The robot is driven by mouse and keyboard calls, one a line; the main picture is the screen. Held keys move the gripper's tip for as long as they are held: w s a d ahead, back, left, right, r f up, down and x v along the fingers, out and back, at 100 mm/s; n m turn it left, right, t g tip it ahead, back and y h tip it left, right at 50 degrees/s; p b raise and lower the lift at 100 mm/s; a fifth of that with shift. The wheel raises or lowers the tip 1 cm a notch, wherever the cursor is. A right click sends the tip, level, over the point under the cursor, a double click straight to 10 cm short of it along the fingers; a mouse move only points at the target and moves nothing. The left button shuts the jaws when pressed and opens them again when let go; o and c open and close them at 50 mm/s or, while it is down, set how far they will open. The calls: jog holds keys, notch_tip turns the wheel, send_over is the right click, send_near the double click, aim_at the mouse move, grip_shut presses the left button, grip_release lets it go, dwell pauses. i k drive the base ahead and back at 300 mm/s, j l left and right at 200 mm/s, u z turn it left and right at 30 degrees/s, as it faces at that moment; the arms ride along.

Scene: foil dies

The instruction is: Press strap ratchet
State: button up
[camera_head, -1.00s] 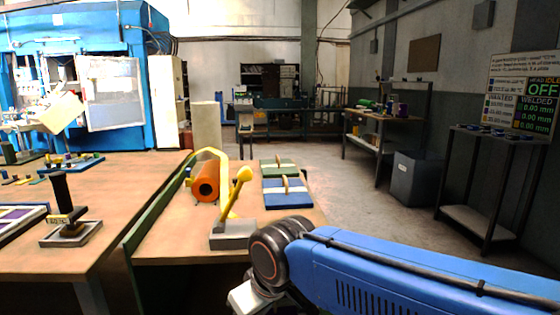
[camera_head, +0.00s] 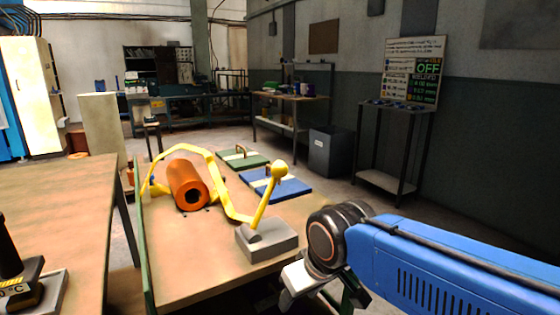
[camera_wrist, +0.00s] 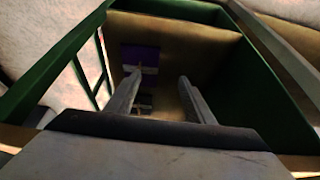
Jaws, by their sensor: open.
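The strap ratchet shows in the head view as a yellow lever (camera_head: 264,200) with a ball knob, standing tilted up to the right from a grey base block (camera_head: 268,241). A yellow strap (camera_head: 221,185) runs from beside the lever over an orange roll (camera_head: 187,183) with a dark hollow end. My gripper (camera_head: 300,287) is low in the head view, in front of and below the base block, apart from the lever. In the wrist view my gripper (camera_wrist: 160,85) has its two fingers spread with nothing held between them. The lever is not seen in the wrist view.
A green edge runs along the bench's left side. Another table (camera_head: 60,205) stands left across a narrow gap.

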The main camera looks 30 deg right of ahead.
aim_at(279, 170)
jog(key=k, duration=0.35)
jog(key=k+u, duration=0.15)
jog(key=u, duration=0.35)
jog(key=k+j+u, duration=0.15)
jog(key=u, duration=0.3)
jog(key=l+u, duration=0.35)
jog(key=k+l+u, duration=0.2)
jog(key=l+u, duration=0.15)
jog(key=l, duration=0.2)
jog(key=k+l+u, duration=0.15)
jog(key=l+u, duration=0.2)
jog(key=k+l, duration=0.15)
jog(key=l, duration=0.2)
jog(key=k+l, duration=0.15)
jog(key=l, duration=0.2)
jog(key=k+l, duration=0.2)
jog(key=l, duration=0.15)
jog(key=k+l, duration=0.15)
jog(key=l, duration=0.25)
jog(key=k+l, duration=0.15)
jog(key=l, duration=0.2)
jog(key=k+l, duration=0.15)
jog(key=l, duration=0.2)
jog(key=k+l, duration=0.2)
jog(key=l, duration=0.15)
